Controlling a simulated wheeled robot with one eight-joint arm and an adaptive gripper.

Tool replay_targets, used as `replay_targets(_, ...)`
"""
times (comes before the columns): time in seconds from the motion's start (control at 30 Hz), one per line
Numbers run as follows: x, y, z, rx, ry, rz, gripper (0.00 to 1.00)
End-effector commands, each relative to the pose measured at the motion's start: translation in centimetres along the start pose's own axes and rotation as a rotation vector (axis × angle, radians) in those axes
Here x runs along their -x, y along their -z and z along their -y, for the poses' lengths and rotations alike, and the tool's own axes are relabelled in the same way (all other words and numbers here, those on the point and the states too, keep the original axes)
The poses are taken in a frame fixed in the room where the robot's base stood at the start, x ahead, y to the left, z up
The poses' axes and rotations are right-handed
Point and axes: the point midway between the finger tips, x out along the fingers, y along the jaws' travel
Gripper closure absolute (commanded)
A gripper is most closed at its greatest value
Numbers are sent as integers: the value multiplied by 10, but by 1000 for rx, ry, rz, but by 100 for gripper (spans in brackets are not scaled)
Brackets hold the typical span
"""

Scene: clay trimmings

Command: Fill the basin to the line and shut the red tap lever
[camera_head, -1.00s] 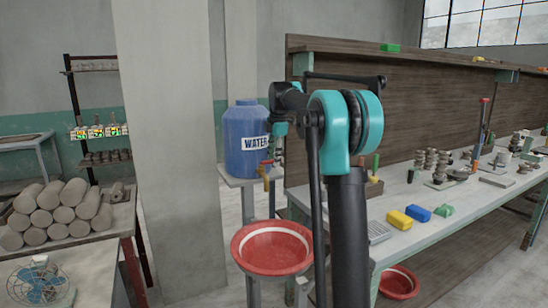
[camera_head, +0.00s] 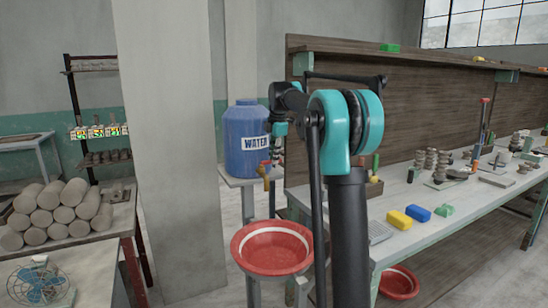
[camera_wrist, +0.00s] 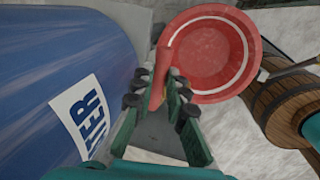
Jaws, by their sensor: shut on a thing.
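The blue water container (camera_head: 245,150) stands on a pale stand, with its brass tap (camera_head: 266,176) facing front right. The red basin (camera_head: 272,258) is below the tap, with a pale line around its inside. In the wrist view the basin (camera_wrist: 205,75) lies beyond the fingertips; I cannot tell its water level. My gripper (camera_wrist: 160,84) is shut on the red tap lever (camera_wrist: 166,58), which passes between the fingers. In the head view my gripper (camera_head: 277,155) is beside the container, partly hidden by my arm. The container's side (camera_wrist: 60,65) fills the wrist view's left.
A long workbench (camera_head: 395,248) with coloured blocks and tools runs along the right. A second red basin (camera_head: 399,283) sits below it. A pillar (camera_head: 168,150) stands left of the container. A wooden bucket (camera_wrist: 283,105) is at the wrist view's right.

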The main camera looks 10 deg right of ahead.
Motion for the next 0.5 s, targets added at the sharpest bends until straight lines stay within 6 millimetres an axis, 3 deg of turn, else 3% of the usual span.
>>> replay_targets(0.5, 4, 5, 18, -344, -1, 70, 100)
